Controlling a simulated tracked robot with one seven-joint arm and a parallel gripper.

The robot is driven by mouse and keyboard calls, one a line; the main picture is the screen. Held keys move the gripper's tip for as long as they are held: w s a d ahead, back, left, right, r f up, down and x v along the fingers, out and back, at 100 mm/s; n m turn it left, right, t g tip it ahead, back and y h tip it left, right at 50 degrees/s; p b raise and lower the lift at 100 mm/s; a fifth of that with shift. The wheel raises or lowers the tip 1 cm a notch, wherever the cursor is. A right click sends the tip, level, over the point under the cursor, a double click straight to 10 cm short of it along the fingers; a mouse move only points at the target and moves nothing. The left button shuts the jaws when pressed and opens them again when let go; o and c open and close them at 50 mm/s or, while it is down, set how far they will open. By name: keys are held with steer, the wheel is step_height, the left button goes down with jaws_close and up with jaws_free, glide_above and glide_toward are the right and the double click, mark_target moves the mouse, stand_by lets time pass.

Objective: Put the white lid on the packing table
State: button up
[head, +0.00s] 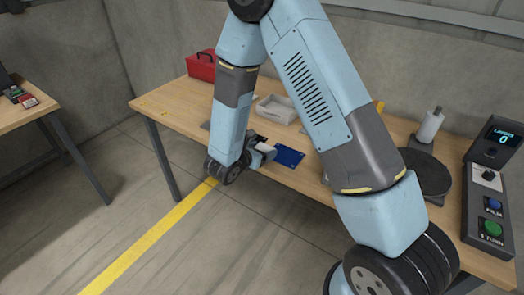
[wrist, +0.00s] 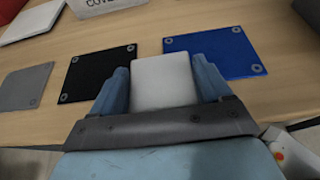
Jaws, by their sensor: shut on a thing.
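My gripper (wrist: 161,68) is shut on the white lid (wrist: 163,83), a pale flat piece between its two blue-grey fingers in the wrist view. The lid is over the front part of the wooden workbench, between a black plate (wrist: 102,72) and a blue plate (wrist: 225,50). In the head view my gripper (head: 264,152) is at the bench's front edge, beside the blue plate (head: 289,156); the lid is hard to make out there. A second wooden table (head: 30,112) stands apart at the far left. No label shows which table is the packing table.
On the bench are a white bin (head: 276,109), a red toolbox (head: 202,67), a white bottle (head: 430,126), a black round plate (head: 424,174) and a button panel (head: 489,205). A grey plate (wrist: 25,87) lies left of the black one. Open floor separates the tables.

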steer(key=shift+s+f, duration=0.1)
steer(key=shift+f, duration=0.4)
steer(key=shift+s+f, duration=0.1)
steer(key=shift+f, duration=0.05)
steer(key=o, duration=1)
steer(key=shift+c, duration=0.2)
steer(key=shift+d+r, duration=0.1)
steer(key=shift+r, duration=0.4)
steer(key=v, duration=1.2)
steer(key=shift+w+r, duration=0.2)
